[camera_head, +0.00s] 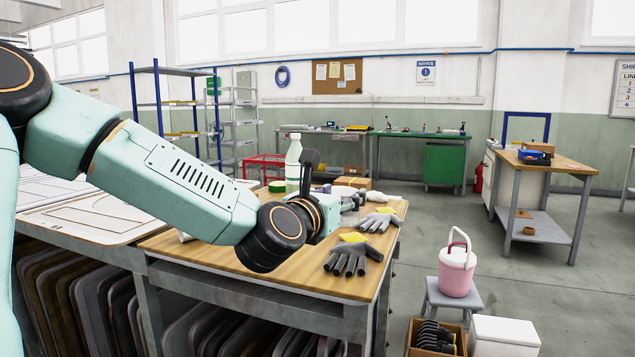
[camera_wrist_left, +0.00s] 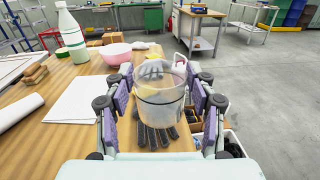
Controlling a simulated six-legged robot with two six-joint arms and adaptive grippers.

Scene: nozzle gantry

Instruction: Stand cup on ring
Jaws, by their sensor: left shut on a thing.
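A clear, see-through cup (camera_wrist_left: 160,98) with a thin dark line round it stands upright in the left wrist view. My left gripper (camera_wrist_left: 160,103) is shut on the cup, with purple-padded fingers on both sides of it. The grey glove and the wooden bench show through and below the cup. My right gripper is not in view.
The wooden bench (camera_head: 300,278) holds a white bottle (camera_head: 293,160), a pink bowl (camera_wrist_left: 117,53), white paper (camera_wrist_left: 78,101) and grey gloves (camera_head: 347,262) with yellow tops. A pink bucket (camera_head: 457,272) stands on a grey stool right of the bench. Floor beyond is open.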

